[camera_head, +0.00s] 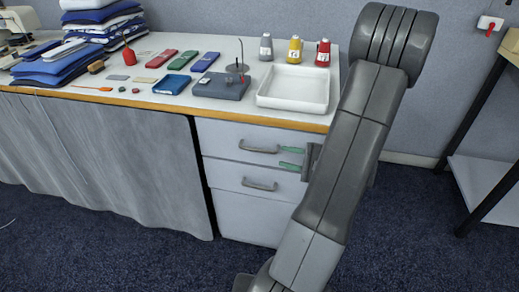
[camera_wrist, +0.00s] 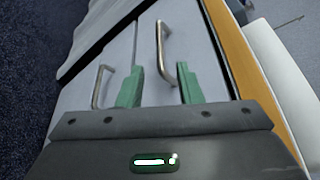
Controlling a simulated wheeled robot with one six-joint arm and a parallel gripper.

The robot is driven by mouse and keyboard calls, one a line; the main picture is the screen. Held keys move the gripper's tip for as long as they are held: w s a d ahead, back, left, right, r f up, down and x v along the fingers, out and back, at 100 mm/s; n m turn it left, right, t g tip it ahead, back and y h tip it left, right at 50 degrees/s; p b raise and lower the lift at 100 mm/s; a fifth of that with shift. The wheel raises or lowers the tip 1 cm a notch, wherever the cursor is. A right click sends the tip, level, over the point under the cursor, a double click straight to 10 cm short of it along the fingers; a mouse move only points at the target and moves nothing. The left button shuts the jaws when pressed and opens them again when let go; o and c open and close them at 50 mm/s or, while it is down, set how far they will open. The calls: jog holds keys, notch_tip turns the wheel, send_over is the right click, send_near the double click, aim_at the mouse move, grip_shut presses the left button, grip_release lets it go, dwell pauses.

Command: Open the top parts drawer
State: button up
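The top drawer (camera_head: 228,137) is a pale grey front just under the table edge and looks shut. Its metal bar handle (camera_head: 258,149) also shows in the wrist view (camera_wrist: 160,48). My gripper (camera_head: 291,158) is open, with two green fingers in front of the drawers, right of the handle in the head view. In the wrist view, my gripper (camera_wrist: 158,88) has its fingers apart, and the top handle appears ahead of the gap between them. Nothing is held, and no contact with the handle shows. My arm covers the right part of the drawer fronts.
A second drawer handle (camera_head: 260,185) sits below; it shows left in the wrist view (camera_wrist: 101,86). The wooden table edge (camera_head: 160,104) overhangs the drawers. A white tray (camera_head: 262,101) stands above them. A grey cloth (camera_head: 90,150) hangs left. The blue carpet in front is clear.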

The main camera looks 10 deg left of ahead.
aim_at(263, 151)
jog(key=b+x, duration=0.1)
jog(key=x, duration=0.9)
jog(key=shift+w+a+f, duration=0.1)
jog(key=shift+a, duration=0.15)
jog(key=shift+c, duration=0.2)
grip_shut()
